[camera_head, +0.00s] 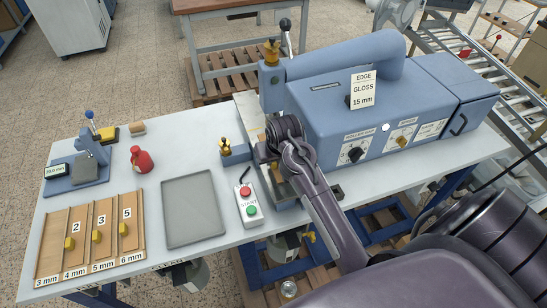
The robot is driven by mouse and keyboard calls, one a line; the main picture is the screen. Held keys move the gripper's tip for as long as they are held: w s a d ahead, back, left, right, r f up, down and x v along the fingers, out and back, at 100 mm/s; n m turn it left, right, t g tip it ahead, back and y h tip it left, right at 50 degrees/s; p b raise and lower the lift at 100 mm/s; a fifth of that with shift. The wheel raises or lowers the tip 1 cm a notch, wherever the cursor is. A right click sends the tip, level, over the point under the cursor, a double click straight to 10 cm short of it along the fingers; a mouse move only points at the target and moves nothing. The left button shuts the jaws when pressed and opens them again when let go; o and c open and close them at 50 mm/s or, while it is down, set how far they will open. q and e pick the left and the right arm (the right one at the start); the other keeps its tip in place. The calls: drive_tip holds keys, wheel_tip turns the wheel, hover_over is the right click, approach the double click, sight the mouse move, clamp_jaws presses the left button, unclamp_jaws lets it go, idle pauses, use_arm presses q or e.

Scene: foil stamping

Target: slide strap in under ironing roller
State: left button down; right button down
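The blue machine (330,105) stands on the right half of the bench, with an "EDGE GLOSS 15 mm" card (363,90) on it. Its ironing roller is not clearly visible; my arm covers much of the machine's left front. My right gripper (272,160) is at that left end, low over the bench, and its fingertips are hidden behind its wrist. I cannot make out a strap, and cannot tell whether the gripper holds one. My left gripper is not in view.
A grey tray (191,242) lies empty at the bench's middle, beside a START button box (248,206). A wooden slotted rack (88,276) stands at the front left. A red bottle (141,160) and a small blue press (76,178) stand behind it.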

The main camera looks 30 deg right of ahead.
idle(0.3)
drive_tip(key=c, duration=1.3)
unclamp_jaws()
drive_tip(key=shift+c, duration=0.2)
